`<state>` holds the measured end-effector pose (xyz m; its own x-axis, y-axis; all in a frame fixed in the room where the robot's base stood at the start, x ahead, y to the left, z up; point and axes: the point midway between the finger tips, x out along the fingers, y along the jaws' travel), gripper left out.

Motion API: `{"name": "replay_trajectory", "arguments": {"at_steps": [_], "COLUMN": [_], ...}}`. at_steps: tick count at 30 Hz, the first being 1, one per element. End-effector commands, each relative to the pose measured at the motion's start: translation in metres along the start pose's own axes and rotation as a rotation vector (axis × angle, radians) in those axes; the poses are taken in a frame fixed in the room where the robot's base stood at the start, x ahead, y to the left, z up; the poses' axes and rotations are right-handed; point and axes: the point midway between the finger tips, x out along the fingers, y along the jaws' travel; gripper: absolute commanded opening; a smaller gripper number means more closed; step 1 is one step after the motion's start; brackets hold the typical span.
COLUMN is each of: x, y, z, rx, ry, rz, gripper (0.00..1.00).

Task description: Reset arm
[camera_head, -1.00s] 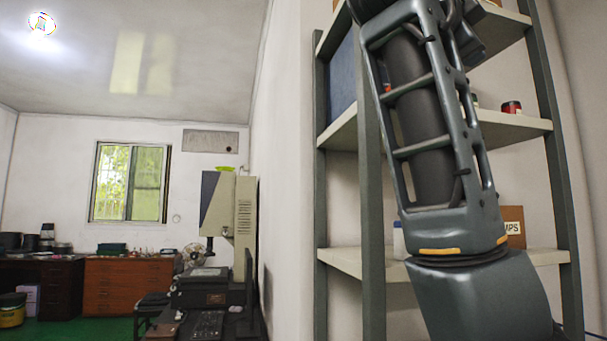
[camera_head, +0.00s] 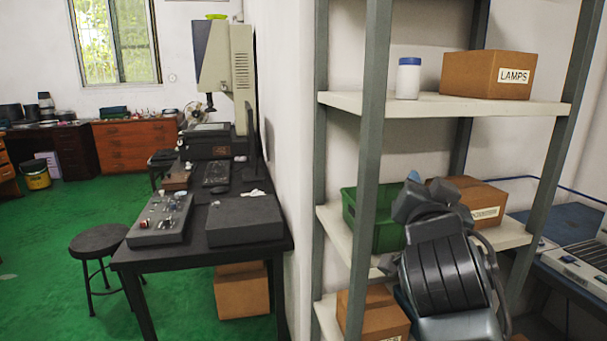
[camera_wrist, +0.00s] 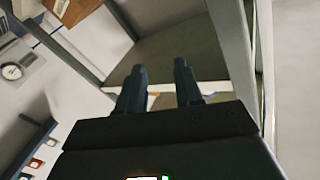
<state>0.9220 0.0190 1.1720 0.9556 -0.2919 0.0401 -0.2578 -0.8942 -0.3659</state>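My arm (camera_head: 440,270) shows at the lower right of the head view, dark grey, in front of the lower part of a metal shelf rack. My gripper (camera_wrist: 161,85) is in the wrist view, its two dark fingers standing apart with no object between them. Behind the fingers are a shelf board (camera_wrist: 178,55) and a grey post (camera_wrist: 232,50) of the rack. I cannot make out the fingers in the head view.
The rack's shelves (camera_head: 340,102) hold a LAMPS box (camera_head: 470,75), a white bottle (camera_head: 408,78) and a green bin (camera_head: 385,235). Left stands a black table (camera_head: 200,258) with a stool (camera_head: 98,245). Green floor (camera_head: 40,250) is open at left.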

Motion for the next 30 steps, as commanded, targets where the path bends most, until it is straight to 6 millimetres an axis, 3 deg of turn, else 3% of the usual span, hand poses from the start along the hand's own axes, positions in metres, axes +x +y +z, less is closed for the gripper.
{"name": "replay_trajectory", "arguments": {"at_steps": [1, 6, 15, 22, 30], "x": [-0.012, -0.054, -0.148, -0.229, -0.326], "y": [0.013, 0.046, 0.103, 0.142, 0.180], "z": [0.024, 0.083, 0.157, 0.186, 0.190], "rx": [-0.028, -0.104, -0.206, -0.260, -0.309], "ry": [-0.030, -0.101, -0.205, -0.264, -0.316], "rz": [-0.012, -0.069, -0.157, -0.209, -0.245], "gripper": [0.35, 0.35, 0.35, 0.35, 0.35]}}
